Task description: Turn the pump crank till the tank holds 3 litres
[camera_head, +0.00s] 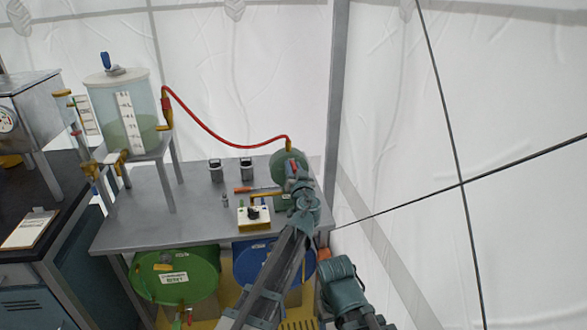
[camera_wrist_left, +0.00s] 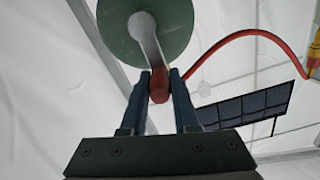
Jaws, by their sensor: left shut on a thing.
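The pump (camera_head: 283,165) is a green round body at the back right of the grey table, and its green disc (camera_wrist_left: 172,22) fills the top of the left wrist view. A pale crank arm (camera_wrist_left: 147,40) hangs from the disc and ends in a red handle (camera_wrist_left: 158,88). My left gripper (camera_head: 293,173) is shut on this handle, one finger on each side, also in the wrist view (camera_wrist_left: 160,86). The clear tank (camera_head: 143,98) stands on a raised stand at left, with greenish liquid in its lower part beside a white scale (camera_head: 128,122). The scale numbers are too small to read.
A red hose (camera_head: 222,139) runs from the tank to the pump. On the table (camera_head: 145,222) are a yellow-white box with a knob (camera_head: 254,217), two dark-topped jars (camera_head: 216,171) and an orange-handled tool (camera_head: 243,189). Green (camera_head: 176,274) and blue (camera_head: 250,262) drums sit below.

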